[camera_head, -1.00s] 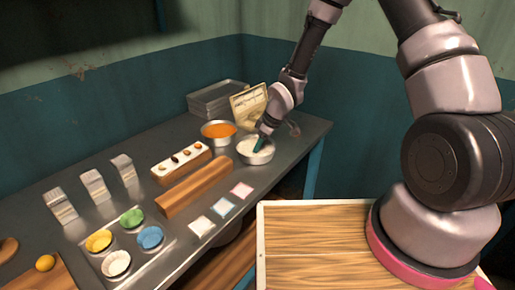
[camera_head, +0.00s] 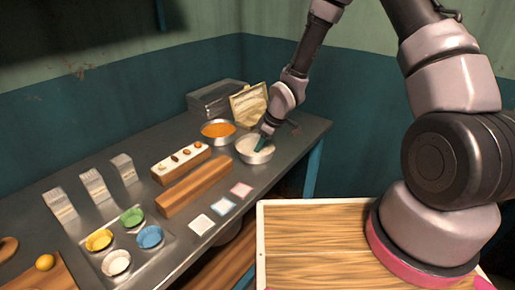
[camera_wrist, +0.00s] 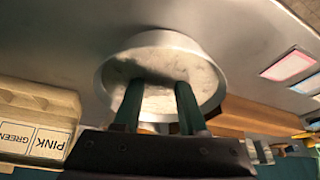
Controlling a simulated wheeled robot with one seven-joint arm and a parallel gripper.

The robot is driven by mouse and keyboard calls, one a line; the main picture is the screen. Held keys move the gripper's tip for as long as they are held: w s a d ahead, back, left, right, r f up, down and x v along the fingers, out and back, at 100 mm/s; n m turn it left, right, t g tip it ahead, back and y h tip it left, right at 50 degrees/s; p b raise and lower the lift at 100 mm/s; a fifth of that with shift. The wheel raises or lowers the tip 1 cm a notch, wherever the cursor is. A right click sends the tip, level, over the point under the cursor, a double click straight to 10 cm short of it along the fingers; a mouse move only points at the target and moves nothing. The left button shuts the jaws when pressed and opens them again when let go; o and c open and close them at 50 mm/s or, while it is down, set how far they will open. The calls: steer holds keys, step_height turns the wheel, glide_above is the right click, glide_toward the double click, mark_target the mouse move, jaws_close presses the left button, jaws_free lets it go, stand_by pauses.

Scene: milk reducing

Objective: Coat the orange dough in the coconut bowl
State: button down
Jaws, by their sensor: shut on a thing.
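The coconut bowl (camera_head: 255,158) is a round metal bowl of white flakes near the right end of the counter. It also shows in the wrist view (camera_wrist: 207,62). My gripper (camera_head: 260,148) reaches down into this bowl with its green fingers, which stand apart in the wrist view (camera_wrist: 158,88). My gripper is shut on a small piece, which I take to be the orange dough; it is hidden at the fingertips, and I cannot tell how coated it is.
A metal bowl of orange contents (camera_head: 218,132) stands just left of the coconut bowl.

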steer(key=shift+d, duration=0.1)
steer(key=shift+w+d, duration=0.15)
steer(key=shift+d, duration=0.05)
steer(key=shift+w, duration=0.25)
steer(key=shift+w+a, duration=0.3)
steer(key=shift+a, duration=0.05)
steer(key=shift+s+a, duration=0.2)
steer(key=shift+a, duration=0.05)
steer(key=shift+s, duration=0.25)
steer(key=shift+s+d, duration=0.25)
steer(key=shift+d, duration=0.1)
